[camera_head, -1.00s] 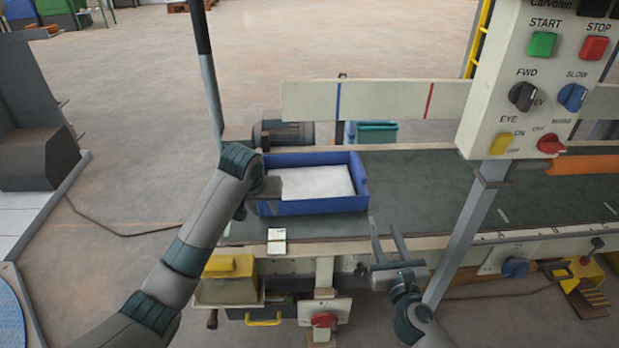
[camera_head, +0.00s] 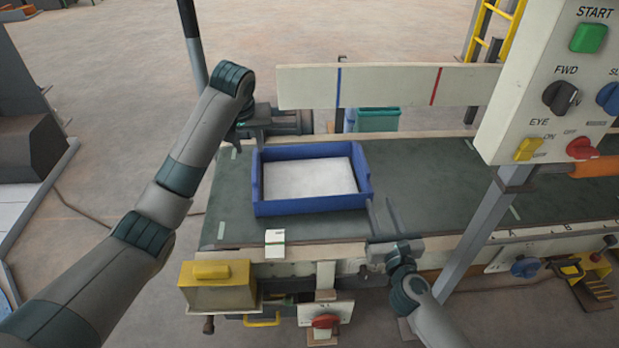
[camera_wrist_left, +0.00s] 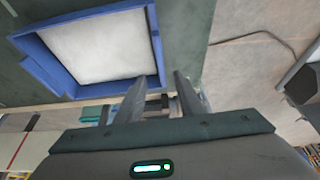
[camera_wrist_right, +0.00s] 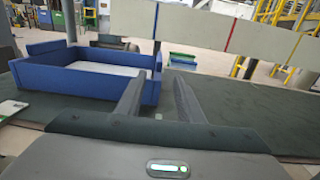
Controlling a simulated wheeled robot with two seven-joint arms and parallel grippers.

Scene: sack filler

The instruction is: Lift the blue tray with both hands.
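The blue tray (camera_head: 312,207) sits on the dark green belt with a flat white slab (camera_head: 310,178) inside. It shows in the left wrist view (camera_wrist_left: 50,73) and the right wrist view (camera_wrist_right: 95,82). My left gripper (camera_wrist_left: 163,78) is open near one corner of the tray. In the head view it is at the tray's far left, partly hidden by its arm; I cannot tell whether it touches the rim. My right gripper (camera_head: 382,205) is open just right of the tray, fingers pointing away from me over the belt. In the right wrist view (camera_wrist_right: 158,85) nothing is between its fingers.
The belt (camera_head: 440,190) is clear right of the tray. A pale rail (camera_head: 400,87) runs behind it. A control panel (camera_head: 550,90) on a post (camera_head: 485,225) stands at right. A yellow box (camera_head: 217,285) and a small white card (camera_head: 275,240) are at the front left.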

